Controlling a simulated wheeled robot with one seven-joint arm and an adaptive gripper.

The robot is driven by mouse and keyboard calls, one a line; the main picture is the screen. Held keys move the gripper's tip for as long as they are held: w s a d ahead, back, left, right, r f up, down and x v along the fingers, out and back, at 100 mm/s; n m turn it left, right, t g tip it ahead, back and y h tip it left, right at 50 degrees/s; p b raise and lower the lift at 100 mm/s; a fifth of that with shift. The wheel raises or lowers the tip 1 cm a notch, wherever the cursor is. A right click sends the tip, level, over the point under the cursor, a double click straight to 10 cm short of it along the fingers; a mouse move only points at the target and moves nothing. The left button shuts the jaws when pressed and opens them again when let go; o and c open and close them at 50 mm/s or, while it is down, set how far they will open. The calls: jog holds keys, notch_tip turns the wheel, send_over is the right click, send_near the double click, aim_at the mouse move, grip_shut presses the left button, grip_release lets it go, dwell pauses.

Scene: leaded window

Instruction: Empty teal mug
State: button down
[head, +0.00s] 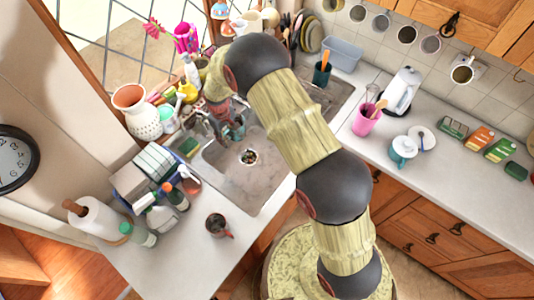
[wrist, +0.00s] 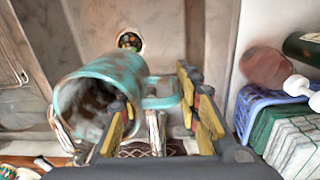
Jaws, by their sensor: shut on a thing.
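The teal mug (wrist: 125,70) fills the left of the wrist view, tilted on its side with its mouth towards the lower left. Its inside looks streaked brown and grey; I cannot tell whether liquid is in it. My gripper (wrist: 158,98) is shut on the mug at its handle side, with yellow-padded fingers on both sides of the handle. In the head view my gripper (head: 232,128) is over the sink, and the mug there is small and partly hidden by my arm. The sink basin (head: 225,168) lies below, with its drain (head: 249,157) showing; the drain also shows in the wrist view (wrist: 130,40).
Bottles (head: 160,215), a dish rack (head: 145,180) and a paper towel roll (head: 95,218) crowd the left counter. A dark mug (head: 217,226) stands on the front counter.

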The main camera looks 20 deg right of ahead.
notch_tip(320, 180, down, 21)
jog(key=d+y+b, duration=0.1)
jog(key=y+b, duration=0.1)
jog(key=b, duration=1.1)
jog(key=s+d+r+t+y+b, duration=0.2)
jog(key=r+y+b, duration=0.4)
jog(key=b, duration=0.7)
jog(key=s+d+r+t+y+b, duration=0.2)
jog(key=d+r+t+y+b, duration=0.3)
jog(key=b, duration=0.9)
notch_tip(320, 180, up, 4)
jog(key=shift+d+f+t+y, duration=0.2)
jog(key=shift+t+y, duration=0.5)
jog(key=shift+y, duration=0.5)
